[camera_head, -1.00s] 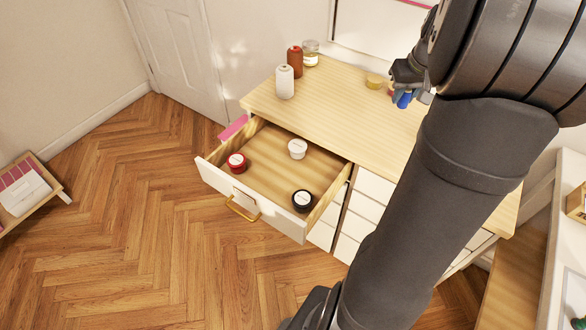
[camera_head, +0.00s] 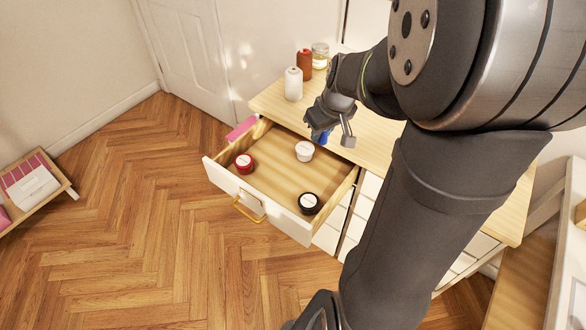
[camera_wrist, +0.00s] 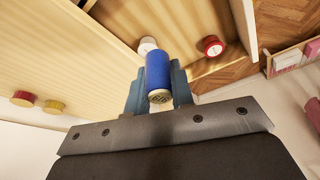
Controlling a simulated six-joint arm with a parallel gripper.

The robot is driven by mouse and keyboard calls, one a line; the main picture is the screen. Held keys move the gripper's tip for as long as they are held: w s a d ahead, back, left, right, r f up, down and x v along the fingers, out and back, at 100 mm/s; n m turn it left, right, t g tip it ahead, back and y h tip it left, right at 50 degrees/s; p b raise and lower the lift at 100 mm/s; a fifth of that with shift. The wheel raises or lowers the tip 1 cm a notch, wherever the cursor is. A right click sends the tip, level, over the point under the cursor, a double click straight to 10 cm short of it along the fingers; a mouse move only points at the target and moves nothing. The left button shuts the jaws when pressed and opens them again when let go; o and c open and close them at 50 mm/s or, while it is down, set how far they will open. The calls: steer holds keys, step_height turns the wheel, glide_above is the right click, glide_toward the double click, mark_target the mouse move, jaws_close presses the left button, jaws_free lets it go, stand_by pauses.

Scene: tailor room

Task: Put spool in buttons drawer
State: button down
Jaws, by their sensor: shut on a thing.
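A blue spool (camera_wrist: 158,72) sits between the two fingers of my gripper (camera_wrist: 158,88) in the wrist view. My gripper (camera_head: 330,130) is shut on it; the blue spool (camera_head: 322,137) shows only in part in the head view. It hangs near the back edge of the open drawer, by the cabinet front. The drawer (camera_head: 280,182) is pulled out and holds a red-and-white container (camera_head: 244,163), a white container (camera_head: 304,151) and a black container (camera_head: 309,203). The wrist view also shows the white container (camera_wrist: 148,45) and the red container (camera_wrist: 212,46) beyond the spool.
A white thread cone (camera_head: 293,84), a brown cone (camera_head: 304,64) and a glass jar (camera_head: 320,55) stand on the cabinet top (camera_head: 270,98). A pink item (camera_head: 241,128) juts out beside the drawer. The drawer's middle floor is clear.

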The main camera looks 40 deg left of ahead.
step_height(320, 180, down, 14)
glide_above(279, 185)
steer(key=d, duration=0.1)
steer(key=f, duration=0.7)
steer(key=shift+s+d, duration=0.1)
steer(key=shift+s, duration=0.15)
steer(key=shift+f, duration=2)
steer(key=shift+f, duration=0.15)
steer(key=c, duration=1.3)
jaws_free()
steer(key=shift+o, duration=0.2)
steer(key=shift+r, duration=0.2)
steer(key=v, duration=1.2)
